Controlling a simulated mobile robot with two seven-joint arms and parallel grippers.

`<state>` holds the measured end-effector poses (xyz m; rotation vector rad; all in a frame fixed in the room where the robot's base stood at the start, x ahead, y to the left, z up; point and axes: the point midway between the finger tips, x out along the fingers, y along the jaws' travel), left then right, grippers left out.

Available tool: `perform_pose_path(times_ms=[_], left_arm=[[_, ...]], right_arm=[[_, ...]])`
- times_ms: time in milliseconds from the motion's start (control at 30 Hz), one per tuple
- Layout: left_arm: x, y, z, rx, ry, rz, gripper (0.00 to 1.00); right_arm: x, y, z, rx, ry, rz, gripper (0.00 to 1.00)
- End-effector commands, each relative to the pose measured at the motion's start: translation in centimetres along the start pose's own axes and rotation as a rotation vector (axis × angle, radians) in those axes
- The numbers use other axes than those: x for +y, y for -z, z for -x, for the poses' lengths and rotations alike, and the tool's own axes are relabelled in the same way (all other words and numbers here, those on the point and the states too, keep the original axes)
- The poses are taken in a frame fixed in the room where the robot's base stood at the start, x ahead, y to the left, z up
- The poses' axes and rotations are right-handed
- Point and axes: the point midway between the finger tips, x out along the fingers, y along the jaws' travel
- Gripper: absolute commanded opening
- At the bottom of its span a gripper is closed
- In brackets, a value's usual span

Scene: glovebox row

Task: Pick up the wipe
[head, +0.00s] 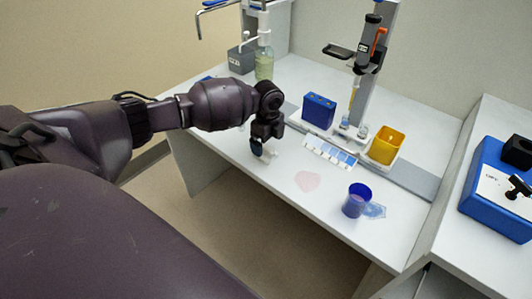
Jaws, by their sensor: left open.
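My left gripper (262,151) points down over the left part of the white bench (275,200), near its front edge. It is open. A small pale, whitish piece (270,156) shows at its fingertips; it may be the wipe, but it is too small and too covered by the gripper to be sure. I cannot tell whether the fingers touch it. My right gripper is not in view.
A blue cup (356,200) stands near the front edge, beside a pale blue patch (375,210). Behind are a blue-and-white strip card (330,151), a blue box (318,111), a yellow container (386,145) and a stand (366,70). A bottle (264,62) stands at the back left.

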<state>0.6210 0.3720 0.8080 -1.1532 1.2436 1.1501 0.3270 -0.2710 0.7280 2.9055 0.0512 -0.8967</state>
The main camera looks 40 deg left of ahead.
Motion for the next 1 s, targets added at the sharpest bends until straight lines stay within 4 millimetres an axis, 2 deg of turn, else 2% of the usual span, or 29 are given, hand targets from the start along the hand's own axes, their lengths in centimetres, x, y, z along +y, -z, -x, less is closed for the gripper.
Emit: perform_pose_path(times_ms=[33, 233, 533, 867, 1000], left_arm=[[0.2, 0.0, -1.0, 0.001, -0.006, 0.000, 0.94], [0.2, 0.0, -3.7, -0.001, -0.006, 0.000, 0.94], [0.1, 0.0, -4.0, -0.001, -0.001, 0.000, 0.92], [0.1, 0.0, -4.0, -0.001, -0.001, 0.000, 0.42], [0.1, 0.0, -4.0, -0.001, -0.001, 0.000, 0.41]], right_arm=[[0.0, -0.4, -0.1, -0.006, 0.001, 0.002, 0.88], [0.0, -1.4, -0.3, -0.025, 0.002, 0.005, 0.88], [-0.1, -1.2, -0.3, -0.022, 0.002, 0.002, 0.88], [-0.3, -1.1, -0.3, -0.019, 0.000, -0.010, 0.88], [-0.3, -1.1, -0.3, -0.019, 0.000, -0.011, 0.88]])
